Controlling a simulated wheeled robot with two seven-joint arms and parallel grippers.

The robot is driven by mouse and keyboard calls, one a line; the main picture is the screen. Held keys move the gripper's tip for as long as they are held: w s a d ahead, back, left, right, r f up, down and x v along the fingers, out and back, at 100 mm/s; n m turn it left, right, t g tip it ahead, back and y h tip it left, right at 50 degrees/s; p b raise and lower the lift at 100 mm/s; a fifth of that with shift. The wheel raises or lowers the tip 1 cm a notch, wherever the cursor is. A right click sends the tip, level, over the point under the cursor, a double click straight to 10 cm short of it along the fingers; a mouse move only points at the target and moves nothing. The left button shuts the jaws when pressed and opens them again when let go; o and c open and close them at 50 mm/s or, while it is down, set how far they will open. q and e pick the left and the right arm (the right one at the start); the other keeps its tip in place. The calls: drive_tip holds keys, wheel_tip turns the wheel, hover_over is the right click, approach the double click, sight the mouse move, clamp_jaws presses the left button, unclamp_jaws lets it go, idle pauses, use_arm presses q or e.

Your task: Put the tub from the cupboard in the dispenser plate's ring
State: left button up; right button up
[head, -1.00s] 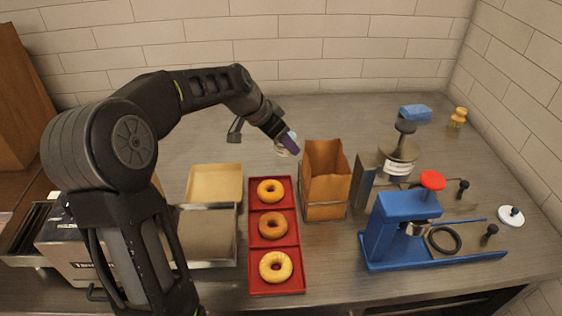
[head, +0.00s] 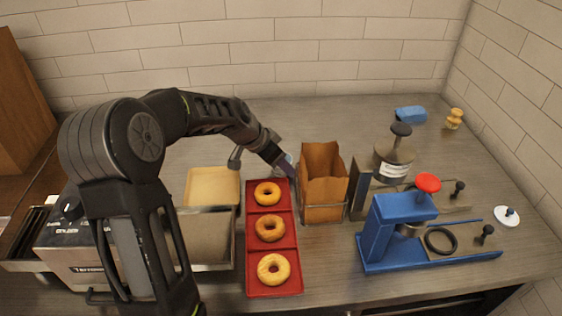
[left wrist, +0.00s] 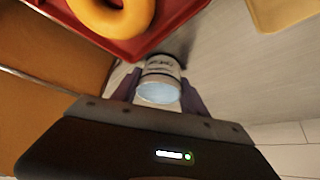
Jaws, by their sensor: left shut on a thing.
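My left gripper (head: 284,166) is shut on a small white tub (left wrist: 160,82) with dark print and a pale blue end. In the left wrist view the tub sits between the purple fingers, its blue end towards my palm. In the head view the fingers and arm mostly hide it, left of the paper bag and behind the red tray. A black ring (head: 441,240) lies at the right, on the plate part of the blue dispenser (head: 393,232) with a red knob. My gripper is well left of this ring. My right gripper is not in view.
The red tray (head: 247,274) holds three bagels. The brown paper bag (head: 323,180) stands between my gripper and the blue dispenser. A steel device with a black knob (head: 394,158) stands behind the dispenser. A blue sponge (head: 410,114) lies behind.

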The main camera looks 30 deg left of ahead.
use_arm(q)
drive_tip(key=shift+f, duration=0.1)
drive_tip(key=o, duration=1)
drive_tip(key=shift+o, duration=0.2)
drive_tip(key=b+v, duration=0.1)
drive_tip(key=v, duration=1.1)
